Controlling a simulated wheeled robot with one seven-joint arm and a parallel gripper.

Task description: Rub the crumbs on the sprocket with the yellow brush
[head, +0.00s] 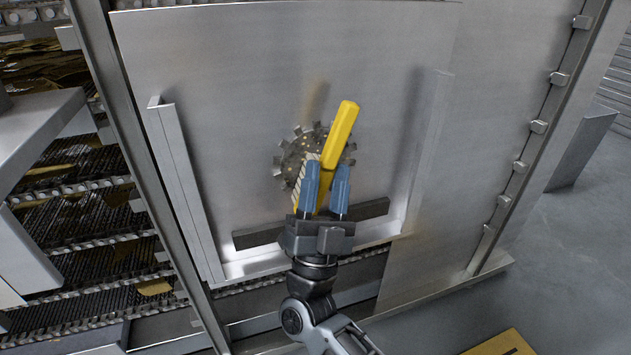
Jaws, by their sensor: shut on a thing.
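The sprocket (287,158) is a dark toothed wheel on the upright metal panel, with small yellowish crumbs on its face. The yellow brush (343,128) slants up and to the right in front of it, its pale bristles (298,188) along the lower left. My gripper (327,176) has blue fingers and is shut on the brush's lower yellow part. The brush and fingers hide the sprocket's middle and lower right. The bristles appear to overlap the sprocket's lower edge; I cannot tell whether they touch it.
A metal rail (183,180) stands left of the sprocket, and a dark bar (258,239) lies below it. Conveyor tiers with chips (75,200) are at the left. A latched frame edge (538,127) stands at the right. The panel around the sprocket is mostly clear.

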